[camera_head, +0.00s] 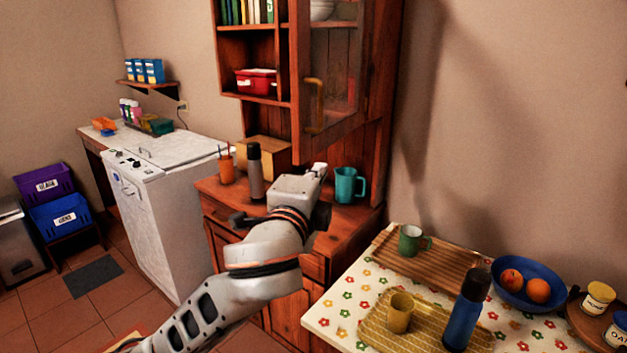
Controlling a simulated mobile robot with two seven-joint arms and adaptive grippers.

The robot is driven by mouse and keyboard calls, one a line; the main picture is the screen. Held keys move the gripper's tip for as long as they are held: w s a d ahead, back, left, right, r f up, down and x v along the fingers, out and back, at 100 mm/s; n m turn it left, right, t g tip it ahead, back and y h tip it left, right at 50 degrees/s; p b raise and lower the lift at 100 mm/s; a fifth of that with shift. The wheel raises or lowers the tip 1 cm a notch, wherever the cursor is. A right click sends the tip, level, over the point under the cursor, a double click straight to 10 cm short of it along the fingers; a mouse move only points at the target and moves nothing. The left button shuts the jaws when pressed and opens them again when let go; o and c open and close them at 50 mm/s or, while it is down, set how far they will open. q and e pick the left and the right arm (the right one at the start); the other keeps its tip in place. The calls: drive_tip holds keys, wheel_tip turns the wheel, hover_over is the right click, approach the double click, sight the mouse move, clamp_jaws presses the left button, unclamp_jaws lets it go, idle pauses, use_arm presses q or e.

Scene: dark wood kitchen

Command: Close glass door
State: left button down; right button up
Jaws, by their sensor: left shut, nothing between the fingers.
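The glass door (334,124) has a wooden frame and hangs on the upper right part of the wooden cabinet. It stands ajar, its handle side swung out toward me and its hinge side at the right. A brass-coloured handle (314,104) is on its left side. Through the pane I see white bowls on a shelf. My left gripper (319,169) is shut and empty, just below the door's lower edge in the picture. I cannot tell whether it touches the door. My right gripper is not in view.
A teal mug (346,185), a grey flask (255,172) and an orange cup (226,170) stand on the cabinet counter around my arm. At the right, a table holds a green mug (410,240), a blue bottle (467,309) and a fruit bowl (548,304).

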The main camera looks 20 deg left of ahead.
sight(306, 161)
use_arm(q)
drive_tip(key=shift+w+a+p, duration=0.25)
drive_tip(key=shift+w+a, duration=0.75)
drive_tip(key=shift+w, duration=0.35)
drive_tip(key=shift+w+a+p, duration=0.2)
drive_tip(key=shift+w+a, duration=0.8)
drive_tip(key=shift+w, duration=0.3)
drive_tip(key=shift+a, duration=0.1)
